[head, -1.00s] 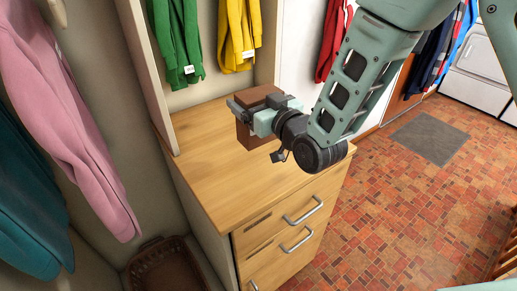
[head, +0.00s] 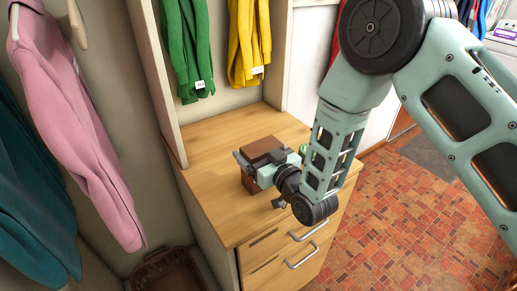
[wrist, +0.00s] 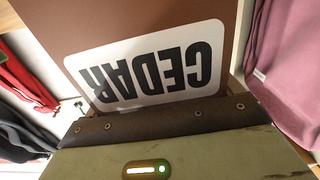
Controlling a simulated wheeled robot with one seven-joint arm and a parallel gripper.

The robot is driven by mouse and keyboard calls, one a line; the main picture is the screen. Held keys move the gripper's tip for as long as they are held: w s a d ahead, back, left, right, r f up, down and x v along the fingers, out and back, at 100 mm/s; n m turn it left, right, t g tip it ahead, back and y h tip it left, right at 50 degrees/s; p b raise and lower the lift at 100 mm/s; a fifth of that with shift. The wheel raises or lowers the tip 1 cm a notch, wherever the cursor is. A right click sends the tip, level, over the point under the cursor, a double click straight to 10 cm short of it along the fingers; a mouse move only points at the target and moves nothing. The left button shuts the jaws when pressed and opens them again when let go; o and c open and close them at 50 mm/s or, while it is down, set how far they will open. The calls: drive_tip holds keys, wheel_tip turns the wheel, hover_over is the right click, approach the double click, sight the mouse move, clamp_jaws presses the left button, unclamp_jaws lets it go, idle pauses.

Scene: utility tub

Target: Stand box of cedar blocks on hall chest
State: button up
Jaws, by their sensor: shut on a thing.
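The box of cedar blocks (head: 262,147) is reddish brown and held upright over the middle of the hall chest's pale wood top (head: 215,200). My gripper (head: 263,162) is shut on it, with a finger on either side. The box's underside is low over the top; I cannot tell whether it touches. In the wrist view the box (wrist: 110,30) fills the upper middle, its white CEDAR label upside down. My gripper's dark-edged body (wrist: 160,125) lies below the label there.
Green (head: 186,50) and yellow (head: 248,40) garments hang above the chest's back. A pink garment (head: 75,120) hangs left. A wicker basket (head: 165,270) stands on the floor, left of the chest. The chest top is clear left and in front of the box.

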drive_tip(key=o, duration=0.9)
drive_tip(key=shift+f, duration=0.1)
drive_tip(key=shift+c, duration=0.2)
